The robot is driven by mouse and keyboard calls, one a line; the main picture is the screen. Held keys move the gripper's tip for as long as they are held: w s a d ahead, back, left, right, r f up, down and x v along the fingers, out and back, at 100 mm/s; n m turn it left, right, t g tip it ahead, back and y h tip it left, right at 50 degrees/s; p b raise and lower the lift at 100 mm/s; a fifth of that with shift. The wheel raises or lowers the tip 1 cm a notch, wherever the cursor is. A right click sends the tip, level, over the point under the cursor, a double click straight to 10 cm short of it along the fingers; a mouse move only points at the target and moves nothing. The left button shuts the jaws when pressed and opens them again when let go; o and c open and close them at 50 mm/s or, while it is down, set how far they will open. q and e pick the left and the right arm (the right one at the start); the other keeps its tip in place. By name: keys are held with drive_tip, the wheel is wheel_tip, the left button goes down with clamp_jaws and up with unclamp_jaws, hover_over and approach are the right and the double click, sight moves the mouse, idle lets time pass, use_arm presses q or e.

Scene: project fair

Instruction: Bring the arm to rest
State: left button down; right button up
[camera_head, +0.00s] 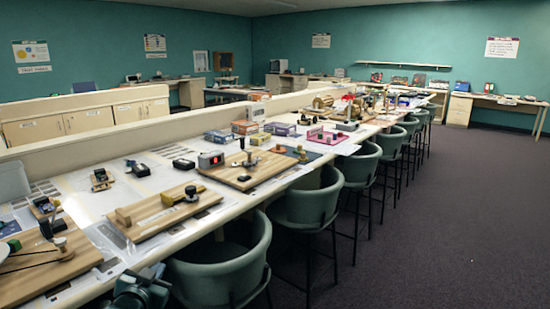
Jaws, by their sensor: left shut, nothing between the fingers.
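My left gripper (142,288) shows at the bottom edge, left of the picture's middle, as a dark shape. It is shut with nothing in it, low beside the front edge of the long bench (212,225). It is apart from the items on the bench. Most of my left arm is outside the picture. My right gripper is not in view.
Wooden boards with small parts (165,212) (260,165) (40,262) lie on the bench. Green stools (215,270) (308,205) line its front, the nearest close to my left gripper. Open carpet (450,220) lies to the right.

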use_arm(q)
drive_tip(key=s+d+f+g+h, duration=0.1)
drive_tip(key=s+d+f, duration=0.3)
drive_tip(key=s+f, duration=0.25)
drive_tip(key=s+d+f+g+h, duration=0.1)
drive_tip(key=s+d+f, duration=0.35)
drive_tip(key=s, duration=0.35)
drive_tip(key=s+d+f+g, duration=0.1)
drive_tip(key=s+d, duration=0.2)
drive_tip(key=s, duration=0.5)
drive_tip(key=s+d+f+g+h, duration=0.1)
drive_tip(key=s+d+f, duration=0.1)
drive_tip(key=s, duration=0.7)
drive_tip(key=shift+s+d+f+n+g, duration=0.2)
drive_tip(key=shift+s+d+n+g, duration=0.15)
drive_tip(key=shift+d, duration=0.3)
drive_tip(key=shift+w, duration=0.1)
